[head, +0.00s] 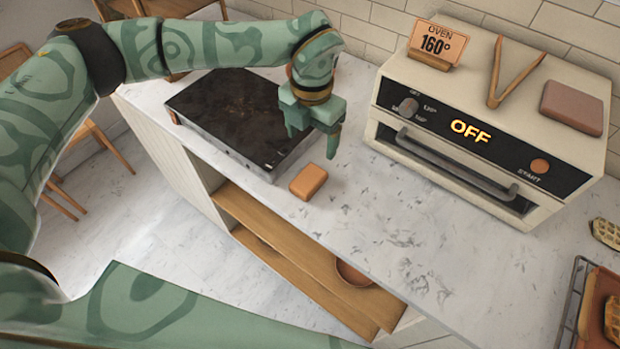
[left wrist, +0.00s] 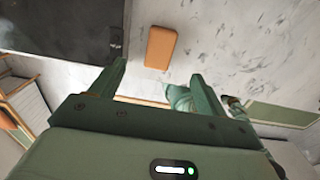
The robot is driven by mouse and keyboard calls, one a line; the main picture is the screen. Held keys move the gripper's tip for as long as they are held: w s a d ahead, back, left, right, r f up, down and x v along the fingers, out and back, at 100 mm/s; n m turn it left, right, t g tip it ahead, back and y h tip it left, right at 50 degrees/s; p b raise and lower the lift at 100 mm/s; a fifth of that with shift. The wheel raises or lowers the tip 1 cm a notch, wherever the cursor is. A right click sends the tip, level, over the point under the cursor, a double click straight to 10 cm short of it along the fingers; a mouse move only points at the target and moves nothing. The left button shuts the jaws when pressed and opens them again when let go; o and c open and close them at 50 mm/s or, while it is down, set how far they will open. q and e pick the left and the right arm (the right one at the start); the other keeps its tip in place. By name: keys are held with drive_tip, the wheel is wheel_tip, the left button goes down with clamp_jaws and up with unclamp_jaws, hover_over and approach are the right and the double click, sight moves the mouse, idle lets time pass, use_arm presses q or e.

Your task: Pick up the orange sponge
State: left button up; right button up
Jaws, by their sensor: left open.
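The orange sponge (head: 308,181) lies flat on the white marble counter, just in front of the dark griddle's right corner. It also shows in the left wrist view (left wrist: 161,47), beyond the fingertips and between their lines. My left gripper (head: 318,146) is open and empty above the counter, a little behind and above the sponge in the head view. Its two fingers (left wrist: 157,80) are spread apart in the left wrist view, and the sponge is not between them. My right gripper is not in view.
The dark griddle (head: 228,108) stands left of the sponge. An oven (head: 470,150) reading OFF is at the right, with tongs (head: 498,82), a brown block (head: 572,108) and an "OVEN 160°" sign (head: 436,44) on top. A waffle tray (head: 590,310) is at lower right. The middle counter is clear.

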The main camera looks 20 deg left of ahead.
use_arm(q)
hover_over(312, 174)
wheel_tip(312, 174, down, 6)
drive_tip(key=shift+a+r+b, duration=0.1)
drive_tip(key=shift+a+b, duration=0.05)
drive_tip(key=shift+b, duration=0.15)
drive_tip(key=shift+f, duration=0.85)
wheel_tip(312, 174, down, 4)
drive_tip(key=shift+f+b, duration=0.2)
drive_tip(key=shift+b, duration=0.2)
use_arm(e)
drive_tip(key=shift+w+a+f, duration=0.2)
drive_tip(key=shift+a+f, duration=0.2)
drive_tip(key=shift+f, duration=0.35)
use_arm(q)
drive_tip(key=c, duration=1)
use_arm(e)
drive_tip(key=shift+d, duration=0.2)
use_arm(q)
drive_tip(key=shift+r, duration=0.15)
